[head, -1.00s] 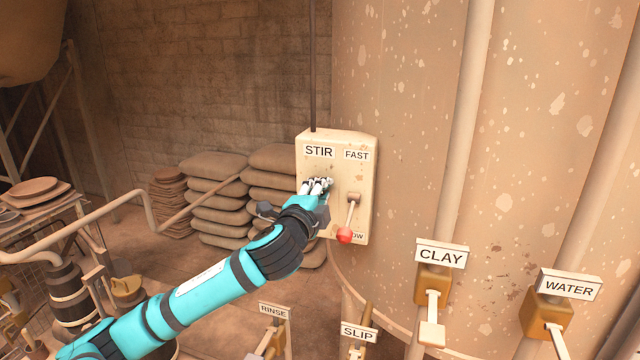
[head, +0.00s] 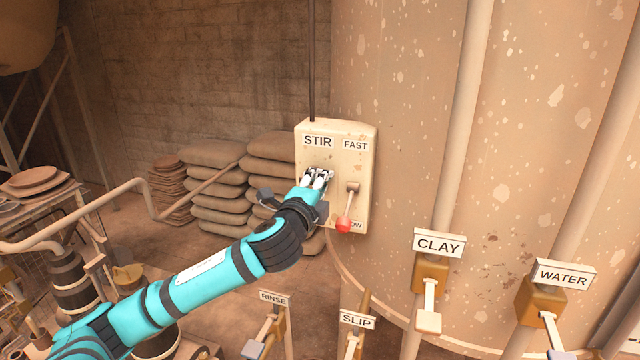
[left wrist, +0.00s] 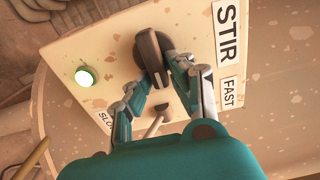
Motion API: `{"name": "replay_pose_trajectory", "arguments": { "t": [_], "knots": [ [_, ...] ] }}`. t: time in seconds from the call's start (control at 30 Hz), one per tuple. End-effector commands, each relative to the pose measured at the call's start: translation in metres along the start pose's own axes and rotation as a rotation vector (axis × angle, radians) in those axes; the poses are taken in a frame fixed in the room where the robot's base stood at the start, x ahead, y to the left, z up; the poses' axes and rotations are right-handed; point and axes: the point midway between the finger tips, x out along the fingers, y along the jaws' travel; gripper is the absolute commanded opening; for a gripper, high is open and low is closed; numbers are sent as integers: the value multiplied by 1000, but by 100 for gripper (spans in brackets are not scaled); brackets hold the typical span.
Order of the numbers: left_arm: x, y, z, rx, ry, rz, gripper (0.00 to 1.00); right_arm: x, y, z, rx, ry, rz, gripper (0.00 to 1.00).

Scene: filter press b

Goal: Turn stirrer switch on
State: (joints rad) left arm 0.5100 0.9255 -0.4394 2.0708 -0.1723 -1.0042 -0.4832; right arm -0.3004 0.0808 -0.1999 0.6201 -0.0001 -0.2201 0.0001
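The pale control box (head: 336,133) marked STIR and FAST is on the side of the big tank. In the left wrist view its dark stirrer switch (left wrist: 152,57), a knob with a raised ridge, sits under the STIR label, with a lit green lamp (left wrist: 86,77) beside it. My left gripper (head: 318,176) is at the box and hides the switch in the head view. In the left wrist view its two fingers (left wrist: 157,76) lie on either side of the ridge and appear closed on it. My right gripper is out of view.
A speed lever with a red ball (head: 344,225) hangs on the box just right of my fingers. Levers marked CLAY (head: 430,290), WATER (head: 545,305), SLIP (head: 356,320) and RINSE (head: 272,299) stand below. Stacked sacks (head: 215,190) are behind my arm.

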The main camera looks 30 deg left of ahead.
Motion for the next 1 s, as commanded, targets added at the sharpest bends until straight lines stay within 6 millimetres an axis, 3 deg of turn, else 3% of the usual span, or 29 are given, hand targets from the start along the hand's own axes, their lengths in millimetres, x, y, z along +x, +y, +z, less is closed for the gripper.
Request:
{"name": "replay_pose_trajectory", "arguments": {
  "t": [0.03,0.1,0.47,1.0],
  "knots": [
    [0,0,0,0,0,1,29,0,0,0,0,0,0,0],
    [0,0,0,-1,0,1,38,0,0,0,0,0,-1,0],
    [-6,1,0,0,0,1,38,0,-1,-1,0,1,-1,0],
    [-105,2,0,0,1,3,38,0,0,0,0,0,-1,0]
  ]
}}
